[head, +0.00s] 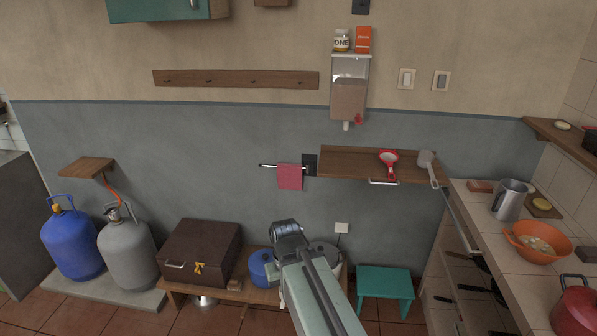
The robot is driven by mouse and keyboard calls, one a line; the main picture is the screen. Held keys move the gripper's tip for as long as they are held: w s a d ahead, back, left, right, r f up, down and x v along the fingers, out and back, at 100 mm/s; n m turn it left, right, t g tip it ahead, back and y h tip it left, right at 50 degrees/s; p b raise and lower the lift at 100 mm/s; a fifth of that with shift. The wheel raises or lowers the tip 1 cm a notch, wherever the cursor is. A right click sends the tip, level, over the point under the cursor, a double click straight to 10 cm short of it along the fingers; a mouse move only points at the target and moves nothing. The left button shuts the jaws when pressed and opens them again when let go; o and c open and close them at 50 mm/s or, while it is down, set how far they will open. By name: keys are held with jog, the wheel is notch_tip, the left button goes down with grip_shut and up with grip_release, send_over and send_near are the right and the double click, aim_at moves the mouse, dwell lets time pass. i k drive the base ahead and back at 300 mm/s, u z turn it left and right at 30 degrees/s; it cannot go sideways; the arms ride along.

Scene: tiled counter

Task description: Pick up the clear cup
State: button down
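I cannot make out a clear cup in the head view. The nearest in shape is a grey metal-looking jug (509,200) with a handle, on the tiled counter (480,203) at the right. My arm reaches up from the bottom middle. My gripper (287,230) is at its far end, in front of the grey wall and above the low wooden bench. It is small and seen from behind, so its fingers and anything between them are hidden. It is well left of the counter and apart from the jug.
An orange bowl (538,241) and a red pot (575,308) stand on the counter. A wooden wall shelf (345,164) holds a red strainer (388,161). A teal stool (384,285), brown case (201,252) and gas cylinders (128,254) stand low along the wall.

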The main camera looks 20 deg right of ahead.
aim_at(425, 158)
jog(key=z, duration=0.3)
jog(key=i, duration=1)
jog(key=z, duration=1.35)
jog(key=k, duration=0.5)
jog(key=u, duration=1.25)
jog(key=i, duration=0.3)
